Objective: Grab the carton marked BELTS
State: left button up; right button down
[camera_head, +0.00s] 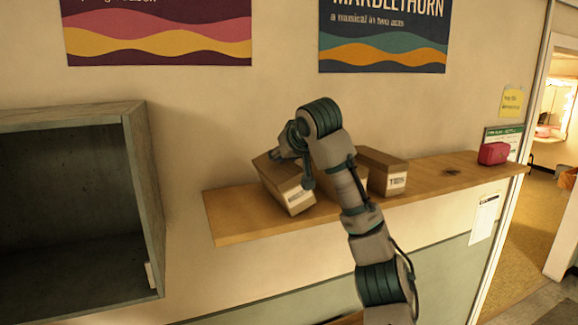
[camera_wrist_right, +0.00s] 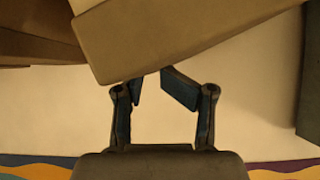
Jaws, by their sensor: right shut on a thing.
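A brown carton (camera_head: 284,184) is tilted at the left part of the wooden wall shelf (camera_head: 232,222). Its white label is too small to read, so I cannot tell whether it says BELTS. My right gripper (camera_head: 288,152) is at this carton's upper back edge and shut on it. In the right wrist view, the gripper's fingertips (camera_wrist_right: 151,86) meet the lower edge of the carton (camera_wrist_right: 180,32), which fills the top middle. I cannot tell whether the carton still touches the shelf. My left gripper is not in view.
Another carton (camera_head: 382,174) stands to the right, its label blurred. A further carton is mostly hidden behind my right arm. A red object (camera_head: 493,153) sits near the shelf's right end. An open grey cabinet (camera_head: 140,190) is at left. Posters hang above.

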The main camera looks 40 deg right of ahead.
aim_at(278, 186)
jog(key=a+b, duration=0.1)
jog(key=s+a+b, duration=0.2)
jog(key=a, duration=0.1)
jog(key=shift+f, duration=0.15)
jog(key=s+a+b, duration=0.1)
jog(key=s+a, duration=0.1)
jog(key=s, duration=0.1)
jog(key=s+a+r+b, duration=0.1)
jog(key=s, duration=0.1)
jog(key=shift+a+b, duration=0.15)
jog(key=shift+b, duration=0.2)
jog(key=s+a, duration=0.1)
jog(key=a+b, duration=0.1)
jog(key=a, duration=0.1)
jog(key=s+a+r, duration=0.1)
jog(key=shift+s+a+b, duration=0.15)
jog(key=shift+s+b, duration=0.2)
jog(key=c, duration=0.7)
grip_release()
jog(key=shift+d, duration=0.4)
jog(key=o, duration=0.3)
jog(key=shift+a, duration=0.25)
jog(key=shift+a, duration=0.1)
